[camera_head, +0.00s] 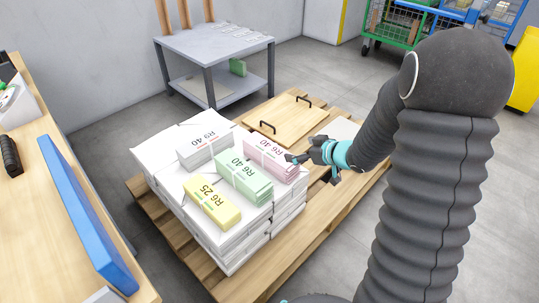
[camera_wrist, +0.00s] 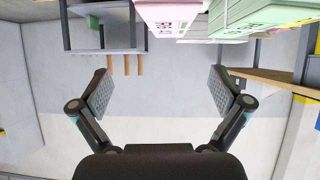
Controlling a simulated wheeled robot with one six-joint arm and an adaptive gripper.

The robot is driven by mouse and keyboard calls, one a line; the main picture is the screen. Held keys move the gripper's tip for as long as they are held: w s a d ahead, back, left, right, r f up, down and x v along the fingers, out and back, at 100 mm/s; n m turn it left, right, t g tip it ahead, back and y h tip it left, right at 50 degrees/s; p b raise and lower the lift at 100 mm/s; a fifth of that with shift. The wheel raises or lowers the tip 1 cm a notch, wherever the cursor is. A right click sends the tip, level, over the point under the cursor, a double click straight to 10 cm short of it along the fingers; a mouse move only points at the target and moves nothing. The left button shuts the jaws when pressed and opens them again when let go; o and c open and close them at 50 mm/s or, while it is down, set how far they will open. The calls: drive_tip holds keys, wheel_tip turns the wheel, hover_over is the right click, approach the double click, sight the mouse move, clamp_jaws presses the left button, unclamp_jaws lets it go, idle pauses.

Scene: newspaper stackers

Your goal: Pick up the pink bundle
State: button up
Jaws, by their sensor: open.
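The pink bundle (camera_head: 268,152), marked R6 40, lies on top of a stack of white paper bundles (camera_head: 165,153) on a wooden pallet. My gripper (camera_head: 297,158) is at its right end in the head view, with the fingertips close to or overlapping that end; I cannot tell if they touch. In the wrist view my gripper (camera_wrist: 163,92) is open, with nothing between its fingers. There the pink bundle (camera_wrist: 172,14) shows at the top edge, cut off and beyond the fingertips.
A green bundle (camera_head: 243,177) lies close beside the pink one. A yellow bundle (camera_head: 212,203) and a white bundle (camera_head: 202,146) are on the same stack. A wooden board with black handles (camera_head: 285,118) lies behind on the pallet (camera_head: 245,280). A grey table (camera_head: 210,44) stands further back.

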sight(270, 148)
drive_tip(key=x, duration=0.4)
drive_tip(key=s+b+x, duration=0.1)
drive_tip(key=x, duration=0.4)
drive_tip(key=a+x, duration=0.1)
drive_tip(key=x, duration=0.4)
drive_tip(key=shift+a+f, duration=0.15)
drive_tip(key=shift+f, duration=0.25)
drive_tip(key=shift+r+y, duration=0.15)
drive_tip(key=shift+y, duration=0.15)
drive_tip(key=c, duration=1.9)
wheel_tip(270, 148, up, 2)
drive_tip(key=r, duration=0.2)
drive_tip(key=shift+w+d+r+p, duration=0.25)
drive_tip(key=shift+r+p, duration=0.05)
drive_tip(key=w+d+r+p, duration=0.2)
drive_tip(key=w+d+r, duration=0.4)
drive_tip(key=w+d, duration=0.1)
drive_tip(key=shift+w+d+r+p, duration=0.2)
drive_tip(key=shift+w+d+p, duration=0.1)
drive_tip(key=shift+d, duration=0.2)
